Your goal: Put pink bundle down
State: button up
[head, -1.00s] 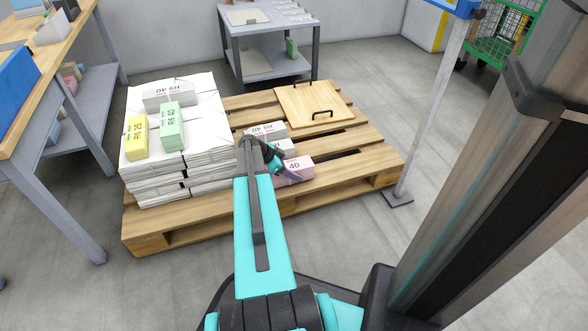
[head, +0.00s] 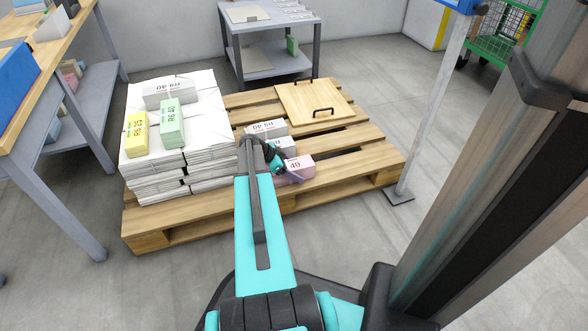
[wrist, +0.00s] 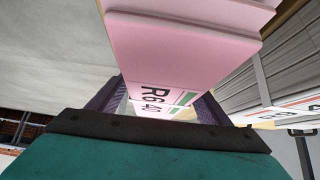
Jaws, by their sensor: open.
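The pink bundle (head: 300,165) lies on the wooden pallet (head: 345,172), near its front edge, right of the newspaper stacks. My gripper (head: 290,172) is at the pink bundle's near left side, partly hidden by my arm in the head view. In the wrist view the jaws (wrist: 155,105) are open, with one finger on each side of the bundle. I cannot tell whether either finger touches it.
Grey-white bundles (head: 267,128) lie just behind the pink one. Newspaper stacks (head: 205,105) at left carry a yellow bundle (head: 136,134), a green bundle (head: 171,122) and a grey one. A wooden board with handles (head: 313,102) lies behind. A grey post (head: 425,115) stands at right.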

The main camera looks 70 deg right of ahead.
jog(key=shift+r, duration=0.1)
jog(key=shift+w+a+r+p, duration=0.2)
jog(key=shift+r+p, duration=0.2)
jog(key=shift+r, duration=0.05)
jog(key=p+v, duration=0.4)
jog(key=v, duration=0.7)
jog(key=shift+p, duration=0.3)
jog(key=shift+f, duration=0.1)
